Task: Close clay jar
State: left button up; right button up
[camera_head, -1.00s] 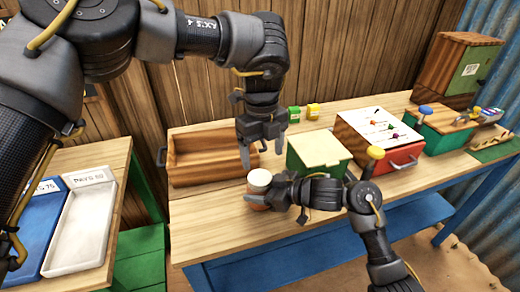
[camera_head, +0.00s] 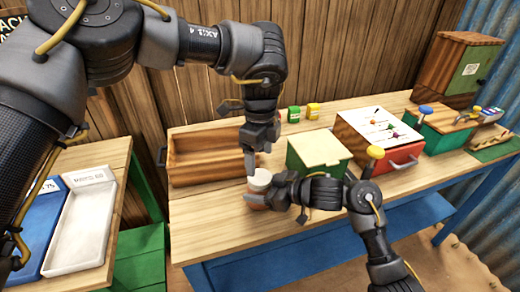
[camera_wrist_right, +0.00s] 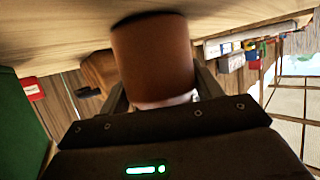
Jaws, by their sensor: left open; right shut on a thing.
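The clay jar (camera_head: 255,197) stands on the wooden table, brown with a pale lid (camera_head: 260,178) on top. I cannot tell how firmly the lid is seated. My right gripper (camera_head: 268,194) comes in from the right and is shut around the jar's side. In the right wrist view the reddish-brown jar (camera_wrist_right: 152,58) sits between the fingers. My left gripper (camera_head: 256,165) points down just above the lid and is open, with its fingers lined up one behind the other in the head view. Whether its fingertips touch the lid is hard to tell.
An open wooden box (camera_head: 205,172) lies behind left of the jar. A green box with a cream lid (camera_head: 318,150) stands close on the right. Two small jars, green (camera_head: 293,114) and yellow (camera_head: 313,111), stand behind. The table front is clear.

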aim_at(260, 177)
pick_arm(q)
jog(key=shift+f, duration=3.2)
jog(key=c, duration=1)
jog(key=m, duration=1)
jog(key=shift+a, duration=0.1)
jog(key=o, duration=1.1)
